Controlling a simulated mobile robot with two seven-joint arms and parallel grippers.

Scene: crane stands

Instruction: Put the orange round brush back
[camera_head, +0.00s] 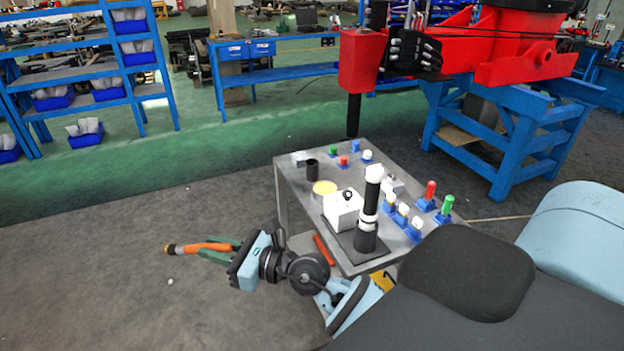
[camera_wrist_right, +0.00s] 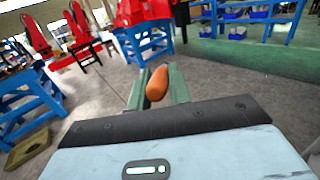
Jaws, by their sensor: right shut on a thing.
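The orange round brush (camera_head: 205,247) has a long orange handle and a dark end with a yellowish tip. It lies roughly level, pointing left in the head view. My right gripper (camera_head: 222,255) is shut on it with its green fingers, left of the grey table (camera_head: 300,196) and clear of it. In the right wrist view, the rounded orange end of the brush (camera_wrist_right: 157,83) shows between the two green fingers (camera_wrist_right: 158,88); the rest is hidden. My left gripper is not in view.
The table bears a black cup (camera_head: 312,170), a yellow disc (camera_head: 325,187), a white box (camera_head: 341,209), a tall black-and-white cylinder (camera_head: 367,230) and several coloured pieces on blue bases. A red crane arm (camera_head: 363,62) hangs behind it. The floor at left is open.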

